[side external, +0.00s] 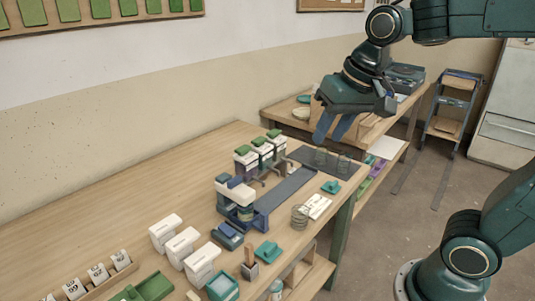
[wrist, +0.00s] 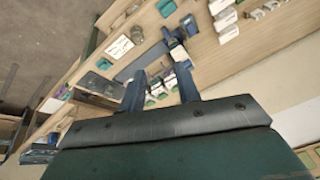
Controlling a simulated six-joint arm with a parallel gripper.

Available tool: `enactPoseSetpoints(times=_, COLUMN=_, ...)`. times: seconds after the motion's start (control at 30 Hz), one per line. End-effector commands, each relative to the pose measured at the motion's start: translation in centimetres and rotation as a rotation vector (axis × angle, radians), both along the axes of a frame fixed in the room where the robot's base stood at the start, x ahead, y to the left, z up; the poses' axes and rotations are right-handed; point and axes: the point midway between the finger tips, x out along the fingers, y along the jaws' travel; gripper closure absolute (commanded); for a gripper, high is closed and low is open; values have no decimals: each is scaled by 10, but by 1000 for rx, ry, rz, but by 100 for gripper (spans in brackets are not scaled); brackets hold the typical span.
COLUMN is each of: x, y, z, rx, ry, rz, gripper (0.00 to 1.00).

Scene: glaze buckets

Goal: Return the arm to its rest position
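My gripper (side external: 328,138) hangs in the air above the far end of the wooden workbench (side external: 110,190), its two blue fingers pointing down. The fingers are apart with nothing between them, so it is open and empty. In the wrist view, my gripper (wrist: 160,72) also shows a clear gap, with the bench far below it. The arm reaches in from the upper right.
Green-lidded containers (side external: 262,150), a blue stand (side external: 240,205), white containers (side external: 182,248), a dark mat (side external: 305,157) and glass jars (side external: 300,216) stand on the bench. A second table (side external: 285,112) and a step stool (side external: 450,105) are behind. Air around my gripper looks clear.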

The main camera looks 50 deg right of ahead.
Motion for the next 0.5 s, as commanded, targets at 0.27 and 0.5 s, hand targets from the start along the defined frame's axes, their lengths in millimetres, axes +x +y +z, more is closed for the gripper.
enactPoseSetpoints(times=0.27, x=-58, y=0, z=-12, rx=-86, ry=-73, rz=204, gripper=67)
enactPoseSetpoints(times=0.5, x=-90, y=0, z=-28, rx=-151, ry=-117, rz=338, gripper=67)
